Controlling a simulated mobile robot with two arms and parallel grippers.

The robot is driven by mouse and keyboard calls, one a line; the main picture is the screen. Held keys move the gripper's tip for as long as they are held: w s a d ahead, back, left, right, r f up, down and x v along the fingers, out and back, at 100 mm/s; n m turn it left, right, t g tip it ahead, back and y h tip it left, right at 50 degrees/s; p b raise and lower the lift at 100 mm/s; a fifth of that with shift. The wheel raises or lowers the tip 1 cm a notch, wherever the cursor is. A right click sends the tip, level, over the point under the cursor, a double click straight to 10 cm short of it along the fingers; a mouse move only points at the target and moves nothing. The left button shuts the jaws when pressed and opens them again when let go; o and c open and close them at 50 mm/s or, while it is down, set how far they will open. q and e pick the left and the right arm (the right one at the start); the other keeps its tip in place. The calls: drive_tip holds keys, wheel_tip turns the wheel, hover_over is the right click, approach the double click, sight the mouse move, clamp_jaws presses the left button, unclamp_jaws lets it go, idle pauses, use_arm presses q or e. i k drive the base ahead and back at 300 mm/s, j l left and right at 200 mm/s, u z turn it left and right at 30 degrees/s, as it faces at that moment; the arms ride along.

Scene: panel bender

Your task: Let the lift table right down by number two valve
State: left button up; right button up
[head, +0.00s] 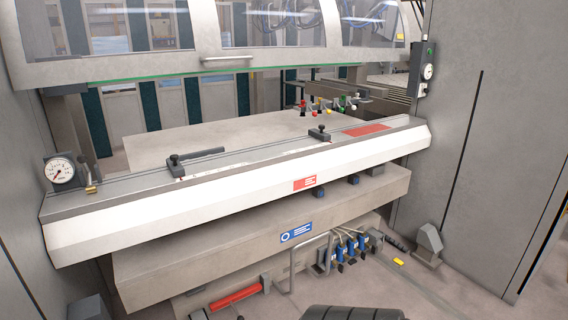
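A row of several small blue-handled valves (350,248) with pipes sits low at the front of the machine, right of a bent grey rail (308,262). I cannot read any numbers on them, so I cannot tell which is number two. A broad flat grey table surface (200,138) lies behind the white front beam (240,205); it may be the lift table, but I cannot tell for sure. Several knobs with red, yellow, green and white tops (328,106) stand at its far right. Neither of my grippers shows in the head view.
A red bar (235,297) lies low in front of the lower grey beam (250,242). A round gauge (61,172) and brass valve (91,187) are at the left. A clear guard (270,25) hangs above. Open floor (440,295) lies at the lower right.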

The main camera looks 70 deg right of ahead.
sight(350, 261)
drive_tip(key=l+z, duration=0.2)
drive_tip(key=z, duration=0.25)
drive_tip(key=l+z, duration=0.25)
drive_tip(key=z, duration=0.15)
drive_tip(key=l+z, duration=0.2)
drive_tip(key=z, duration=0.25)
